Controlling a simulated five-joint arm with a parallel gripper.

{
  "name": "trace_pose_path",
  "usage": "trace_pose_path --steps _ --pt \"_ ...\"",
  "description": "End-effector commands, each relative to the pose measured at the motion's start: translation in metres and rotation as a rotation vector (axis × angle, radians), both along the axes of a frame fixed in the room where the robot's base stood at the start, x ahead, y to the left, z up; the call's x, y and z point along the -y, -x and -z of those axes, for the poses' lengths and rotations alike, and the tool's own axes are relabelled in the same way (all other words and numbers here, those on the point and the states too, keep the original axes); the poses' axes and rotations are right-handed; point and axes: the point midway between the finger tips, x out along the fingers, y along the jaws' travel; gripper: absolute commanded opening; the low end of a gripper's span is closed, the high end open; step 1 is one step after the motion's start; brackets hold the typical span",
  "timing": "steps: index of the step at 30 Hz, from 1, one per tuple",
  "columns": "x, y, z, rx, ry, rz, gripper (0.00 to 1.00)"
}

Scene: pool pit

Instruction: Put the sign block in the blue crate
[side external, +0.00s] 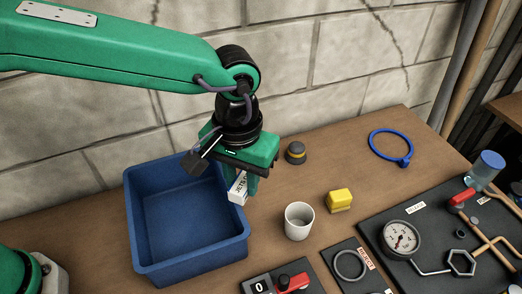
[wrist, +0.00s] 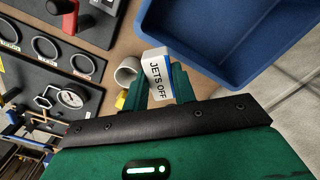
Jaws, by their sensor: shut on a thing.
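The sign block (wrist: 158,72) is white with a blue edge and reads "JETS OFF". My gripper (wrist: 158,88) is shut on it, with a green finger on each side. In the side external view the sign block (side external: 238,187) hangs below my gripper (side external: 244,184), partly hidden by a finger. The blue crate (side external: 190,262) stands on the table to the left of the block and looks empty. The block is at the crate's right side, near its rim; I cannot tell its exact height. In the wrist view the blue crate (wrist: 215,40) is to the right of the block.
A white cup (side external: 299,222) stands close to the right of the crate. A panel with a gauge (side external: 401,238) fills the front right. A block wall is behind.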

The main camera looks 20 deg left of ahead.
Motion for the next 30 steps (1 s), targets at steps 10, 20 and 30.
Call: trace_pose_path --steps 10,20,30 --pt "-0.046 0.030 0.000 0.001 0.001 -0.400 0.04" --pt "-0.078 0.053 0.005 0.001 0.001 -0.697 0.04" --pt "-0.093 0.065 0.022 -0.002 -0.004 -0.829 0.04"
